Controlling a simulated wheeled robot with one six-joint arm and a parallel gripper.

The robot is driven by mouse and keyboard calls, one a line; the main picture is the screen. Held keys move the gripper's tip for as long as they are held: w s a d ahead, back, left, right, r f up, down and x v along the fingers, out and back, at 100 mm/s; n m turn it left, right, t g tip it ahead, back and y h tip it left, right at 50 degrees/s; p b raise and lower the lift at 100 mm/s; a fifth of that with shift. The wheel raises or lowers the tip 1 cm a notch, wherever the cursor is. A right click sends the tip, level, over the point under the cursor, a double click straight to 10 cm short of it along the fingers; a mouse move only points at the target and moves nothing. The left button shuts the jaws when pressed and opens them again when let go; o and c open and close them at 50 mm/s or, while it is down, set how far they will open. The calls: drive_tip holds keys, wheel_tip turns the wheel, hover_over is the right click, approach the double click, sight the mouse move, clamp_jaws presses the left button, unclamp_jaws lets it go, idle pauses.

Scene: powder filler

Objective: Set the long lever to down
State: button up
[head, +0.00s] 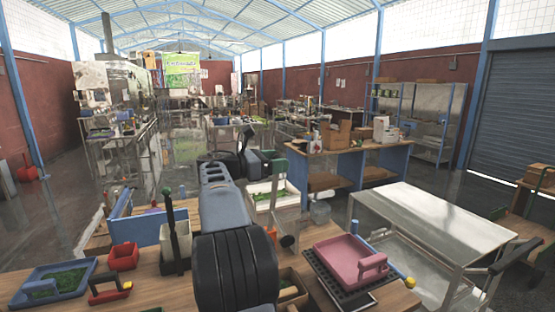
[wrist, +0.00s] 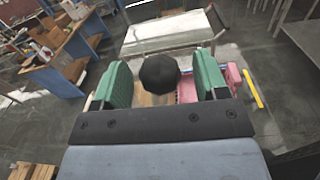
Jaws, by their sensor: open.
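In the wrist view, a round black knob (wrist: 159,74) sits between the two green fingers of my gripper (wrist: 160,62). It looks like the end of the long lever; its shaft is hidden below it. The fingers stand apart on either side of the knob, with a gap visible at each side. In the head view, my gripper (head: 266,162) is beyond my arm, over the far edge of the wooden bench. A pale upright bar (head: 287,222) shows beneath it; I cannot tell whether it belongs to the lever. My arm hides much of this spot.
A pink handled tray (head: 350,262) sits on a black grid at the right of the bench. A blue tray (head: 53,284), a red box (head: 123,257) and a dark upright handle (head: 169,225) stand to the left. A metal table (head: 435,215) stands beyond at right.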

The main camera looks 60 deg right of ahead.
drive_tip(key=shift+s+d, duration=0.2)
drive_tip(key=shift+d, duration=0.1)
clamp_jaws()
idle(0.5)
